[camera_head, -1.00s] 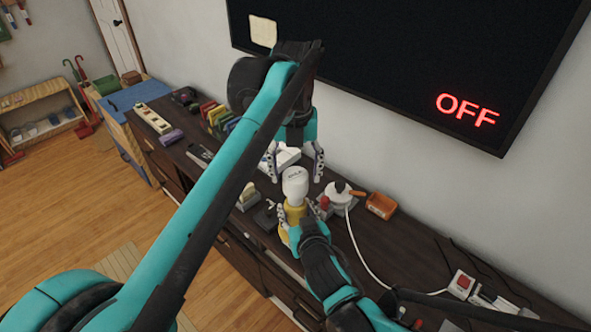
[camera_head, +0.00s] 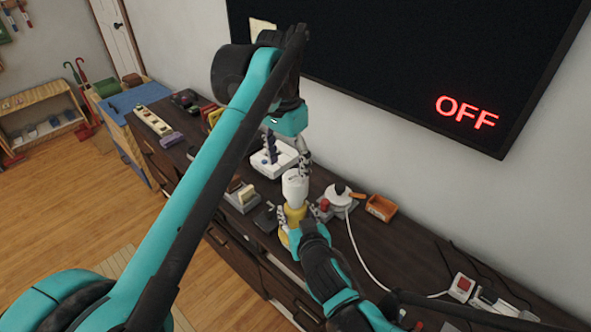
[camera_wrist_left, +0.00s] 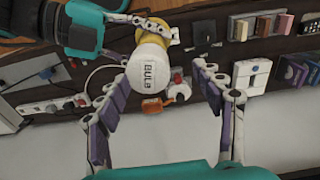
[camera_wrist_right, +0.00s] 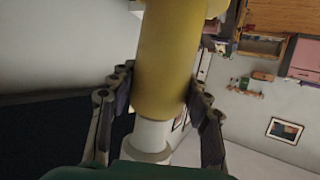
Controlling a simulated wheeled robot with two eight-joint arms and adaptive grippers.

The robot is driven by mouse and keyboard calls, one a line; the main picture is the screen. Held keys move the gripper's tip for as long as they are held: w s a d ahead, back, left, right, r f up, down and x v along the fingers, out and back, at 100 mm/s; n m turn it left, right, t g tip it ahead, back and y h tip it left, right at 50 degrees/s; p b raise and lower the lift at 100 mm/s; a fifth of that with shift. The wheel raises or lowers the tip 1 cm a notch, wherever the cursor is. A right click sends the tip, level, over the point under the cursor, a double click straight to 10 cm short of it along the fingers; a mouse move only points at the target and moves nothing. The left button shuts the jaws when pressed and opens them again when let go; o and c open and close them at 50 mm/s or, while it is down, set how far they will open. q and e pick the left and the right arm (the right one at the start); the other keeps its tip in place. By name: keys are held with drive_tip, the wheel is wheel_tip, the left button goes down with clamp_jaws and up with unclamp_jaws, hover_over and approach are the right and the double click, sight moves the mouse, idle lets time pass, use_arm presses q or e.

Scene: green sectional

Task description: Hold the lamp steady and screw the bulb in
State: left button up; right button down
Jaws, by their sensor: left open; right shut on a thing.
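The yellow lamp (camera_head: 296,214) is held over the dresser with its white bulb (camera_head: 295,186) at its upper end. My right gripper (camera_head: 297,210) is shut around the lamp's yellow body; the right wrist view shows the yellow cylinder (camera_wrist_right: 166,60) between the fingers, with a white part (camera_wrist_right: 152,137) below it in the picture. My left gripper (camera_head: 287,158) is open and empty, just above the bulb in the head view. In the left wrist view the bulb (camera_wrist_left: 149,68), lettered "BULB", lies beyond and between the spread fingertips, apparently untouched.
A white box-like item (camera_head: 273,160) lies behind my left gripper. A white round device with a cord (camera_head: 340,195) and an orange tray (camera_head: 381,207) stand right of the lamp. A screen (camera_head: 400,70) reading OFF hangs behind. A red switch (camera_head: 462,284) is at right.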

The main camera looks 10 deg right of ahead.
use_arm(q)
drive_tip(key=n, duration=0.6)
drive_tip(key=d+f+n, duration=0.1)
drive_tip(key=n, duration=0.5)
drive_tip(key=s+n, duration=0.1)
drive_tip(key=n, duration=0.4)
drive_tip(key=shift+d+f+n+y, duration=0.3)
drive_tip(key=shift+d+n, duration=0.05)
drive_tip(key=shift+n, duration=0.05)
hover_over(296, 219)
drive_tip(key=w, duration=0.3)
drive_tip(key=shift+d+f, duration=0.15)
drive_tip(key=shift+f, duration=3.85)
drive_tip(key=c, duration=1.3)
